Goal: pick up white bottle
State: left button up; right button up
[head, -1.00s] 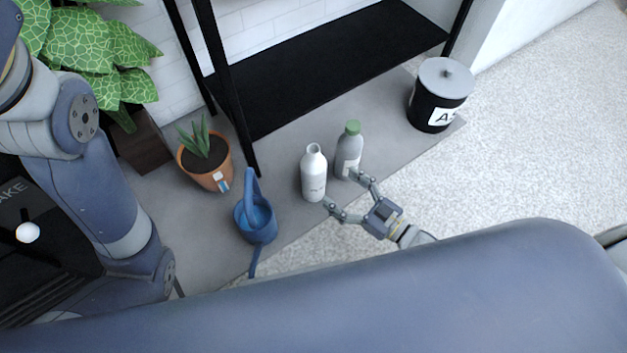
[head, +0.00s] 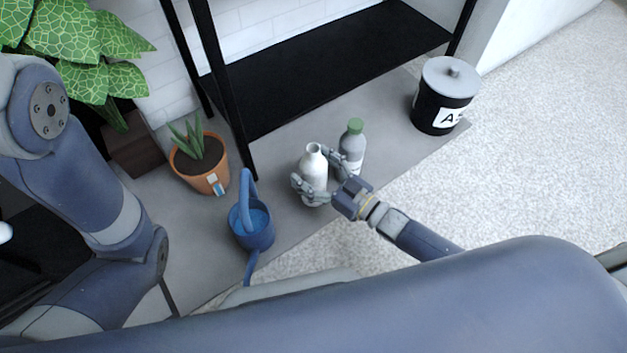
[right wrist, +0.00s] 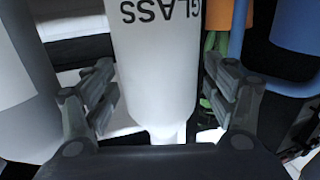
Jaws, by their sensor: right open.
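The white bottle (head: 314,185) stands upright on the grey floor strip in the head view. In the right wrist view the bottle (right wrist: 158,70) fills the middle, with upside-down lettering reading GLASS. My right gripper (head: 312,171) is open, with one finger on each side of the bottle. In the right wrist view the gripper (right wrist: 162,100) shows gaps between its fingers and the bottle. My left arm shows at the left of the head view, but its gripper is out of view.
A grey bottle with a green cap (head: 352,145) stands close behind my right gripper. A blue watering can (head: 254,230) and a potted plant (head: 202,172) stand to the left. A black bin (head: 438,105) and a black shelf (head: 320,75) are behind. Carpet at right is clear.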

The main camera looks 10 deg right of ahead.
jog(key=shift+c, duration=0.6)
jog(key=c, duration=1.7)
jog(key=shift+r, duration=0.2)
